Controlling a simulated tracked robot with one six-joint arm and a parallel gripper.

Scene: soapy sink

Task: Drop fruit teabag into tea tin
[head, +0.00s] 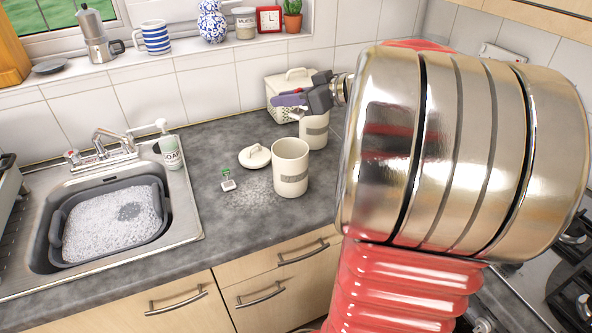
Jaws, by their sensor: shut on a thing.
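My gripper (296,101) is in the upper middle of the head view, raised above the back of the counter. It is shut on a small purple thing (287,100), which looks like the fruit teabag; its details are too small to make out. A cream tin (290,168) with a grey label band stands upright and open on the counter, below the gripper in the picture. Its lid (255,157) lies on the counter to its left. I cannot read its label. A white teabag with a green tag (228,181) lies further left on the counter.
A second cream canister (314,130) and a cream lidded container (281,84) stand by the wall, partly behind the gripper. A soap bottle (170,146) stands by the foamy sink basin (58,218). The stove is at right. My large arm covers much of the right side.

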